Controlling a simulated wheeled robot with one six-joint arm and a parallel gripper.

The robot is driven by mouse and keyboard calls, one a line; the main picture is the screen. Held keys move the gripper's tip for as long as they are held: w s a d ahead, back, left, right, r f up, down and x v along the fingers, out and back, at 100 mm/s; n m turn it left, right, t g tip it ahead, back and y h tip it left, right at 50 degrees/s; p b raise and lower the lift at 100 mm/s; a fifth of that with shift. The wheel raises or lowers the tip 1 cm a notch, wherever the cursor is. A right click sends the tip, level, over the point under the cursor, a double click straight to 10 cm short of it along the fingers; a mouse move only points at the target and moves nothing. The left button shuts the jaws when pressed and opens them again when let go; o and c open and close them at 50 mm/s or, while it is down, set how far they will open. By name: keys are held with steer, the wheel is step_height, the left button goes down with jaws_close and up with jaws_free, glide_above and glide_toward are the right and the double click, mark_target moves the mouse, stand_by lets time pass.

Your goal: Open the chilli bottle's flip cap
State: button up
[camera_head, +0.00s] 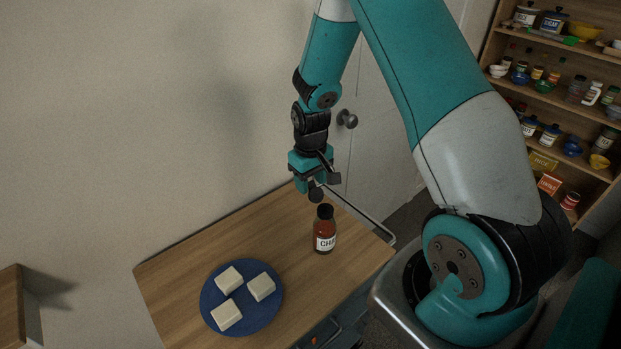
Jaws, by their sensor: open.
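The chilli bottle (324,231) stands upright on the wooden counter top. It has red-brown contents, a white label of which "CHI" shows, and a black cap (324,211). The cap looks shut, though it is small in the picture. My gripper (324,188) is open and empty. It points down just above the cap in the picture, with its dark fingertips near the cap. I cannot tell the exact gap between them.
A blue plate (209,301) with three white blocks (261,287) lies left of the bottle. A shelf of jars and bowls (565,108) stands at right. A door knob (347,119) is behind my arm.

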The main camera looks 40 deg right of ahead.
steer(key=shift+s, duration=0.1)
steer(key=c, duration=0.9)
steer(key=shift+s+f+b, duration=0.1)
steer(key=shift+f+b, duration=0.05)
steer(key=shift+b, duration=0.15)
steer(key=shift+s+t+b, duration=0.4)
steer(key=shift+t+b, duration=0.4)
steer(key=shift+b, duration=0.4)
jaws_close()
steer(key=shift+s+r+t+b, duration=0.3)
steer(key=shift+s+t+b, duration=0.1)
steer(key=shift+t+b, duration=0.35)
steer(key=o, duration=0.9)
jaws_free()
steer(key=shift+w+r, duration=0.1)
steer(key=shift+r, duration=0.05)
